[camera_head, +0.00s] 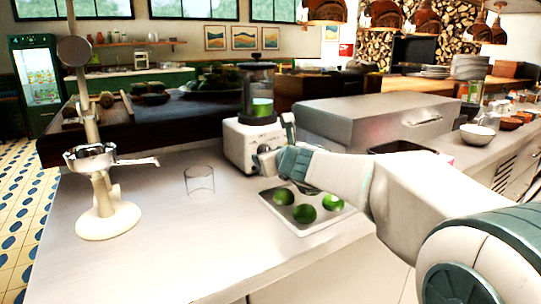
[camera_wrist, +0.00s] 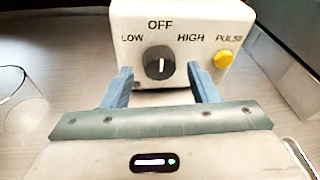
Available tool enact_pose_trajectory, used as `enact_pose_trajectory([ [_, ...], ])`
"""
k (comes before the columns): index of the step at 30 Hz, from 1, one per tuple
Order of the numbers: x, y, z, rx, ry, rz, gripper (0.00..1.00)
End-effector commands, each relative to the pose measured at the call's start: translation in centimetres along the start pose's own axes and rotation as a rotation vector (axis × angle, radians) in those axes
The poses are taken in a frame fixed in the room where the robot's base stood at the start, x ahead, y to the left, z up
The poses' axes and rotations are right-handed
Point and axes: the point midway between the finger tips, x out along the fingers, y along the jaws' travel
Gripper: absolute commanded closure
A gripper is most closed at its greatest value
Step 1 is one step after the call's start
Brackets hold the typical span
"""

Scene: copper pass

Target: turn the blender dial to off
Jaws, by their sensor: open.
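The blender (camera_head: 240,146) has a white base and a clear jar with a dark lid and something green inside. Its front panel (camera_wrist: 185,18) fills the top of the wrist view, with OFF above the dial, LOW at upper left and HIGH at upper right. The black round dial (camera_wrist: 159,62) carries a short, roughly upright pale mark; I cannot tell which end points. My gripper (camera_wrist: 159,74) is open, with one blue-grey finger on each side of the dial. Contact is not clear.
A yellow PULSE button (camera_wrist: 223,58) sits right of the dial. A tray of green fruit (camera_head: 308,229) lies below my arm. A clear glass (camera_head: 200,181) stands left of the blender, and a white press (camera_head: 105,221) farther left. A steel box (camera_head: 350,118) stands behind right.

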Motion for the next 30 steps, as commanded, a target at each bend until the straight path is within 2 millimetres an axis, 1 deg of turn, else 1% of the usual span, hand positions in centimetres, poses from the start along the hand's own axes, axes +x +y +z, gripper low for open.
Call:
enact_pose_trajectory([
  [5, -2.5, -0.1, 0.2, -0.001, -0.002, -0.001, 0.46],
  [12, -7.2, -0.2, 0.3, -0.001, -0.002, -0.004, 0.46],
  [18, -10.6, -0.2, 0.3, 0.001, -0.001, -0.003, 0.46],
  [21, -11.9, -0.1, 0.2, 0.0, 0.0, -0.003, 0.46],
  [24, -12.7, -0.1, 0.1, 0.0, 0.001, -0.003, 0.46],
  [30, -13.3, -0.1, -0.1, 0.001, 0.002, -0.003, 0.46],
])
